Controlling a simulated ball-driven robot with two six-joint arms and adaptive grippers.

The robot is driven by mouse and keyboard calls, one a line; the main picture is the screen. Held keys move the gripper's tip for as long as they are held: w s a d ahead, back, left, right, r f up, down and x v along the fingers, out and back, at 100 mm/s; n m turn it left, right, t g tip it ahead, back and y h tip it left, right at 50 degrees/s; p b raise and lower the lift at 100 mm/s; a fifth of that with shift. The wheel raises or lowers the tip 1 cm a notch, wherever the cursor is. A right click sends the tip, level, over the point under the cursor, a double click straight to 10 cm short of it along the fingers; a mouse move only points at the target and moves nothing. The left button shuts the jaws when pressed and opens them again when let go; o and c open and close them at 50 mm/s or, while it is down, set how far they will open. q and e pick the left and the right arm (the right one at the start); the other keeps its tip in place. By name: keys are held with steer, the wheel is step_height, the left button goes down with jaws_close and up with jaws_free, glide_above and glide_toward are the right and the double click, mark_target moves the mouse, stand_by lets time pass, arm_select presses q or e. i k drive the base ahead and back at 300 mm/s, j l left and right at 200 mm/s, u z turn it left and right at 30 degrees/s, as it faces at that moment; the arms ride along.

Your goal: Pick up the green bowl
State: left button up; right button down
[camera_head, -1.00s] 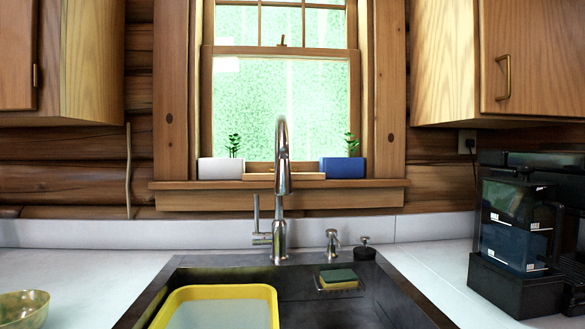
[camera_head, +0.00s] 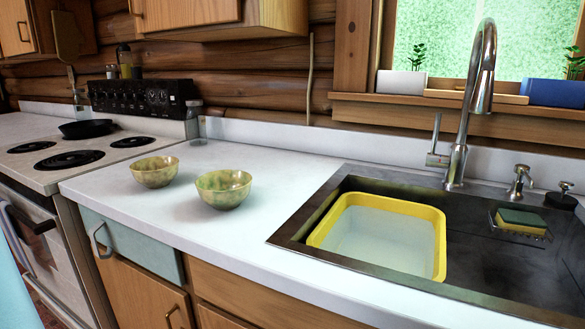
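Two green bowls with mottled yellow-green surfaces stand upright on the white counter between the stove and the sink. One green bowl (camera_head: 223,189) is nearer the sink. The other green bowl (camera_head: 154,171) is to its left, a small gap away, nearer the stove. Both look empty. Neither of my grippers shows in the head view.
The sink (camera_head: 345,185) with a yellow-rimmed tub (camera_head: 445,243) is at the right, under a tall faucet (camera_head: 457,165). The stove (camera_head: 30,171) with a black pan (camera_head: 85,128) is at the left. A glass shaker (camera_head: 194,120) stands at the back. The counter (camera_head: 290,170) around the bowls is clear.

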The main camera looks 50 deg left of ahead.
mark_target(222, 189)
steer(key=u, duration=2.1)
steer(key=k+u, duration=0.15)
steer(key=u, duration=0.2)
steer(key=k+j+u, duration=0.15)
steer(key=u, duration=0.2)
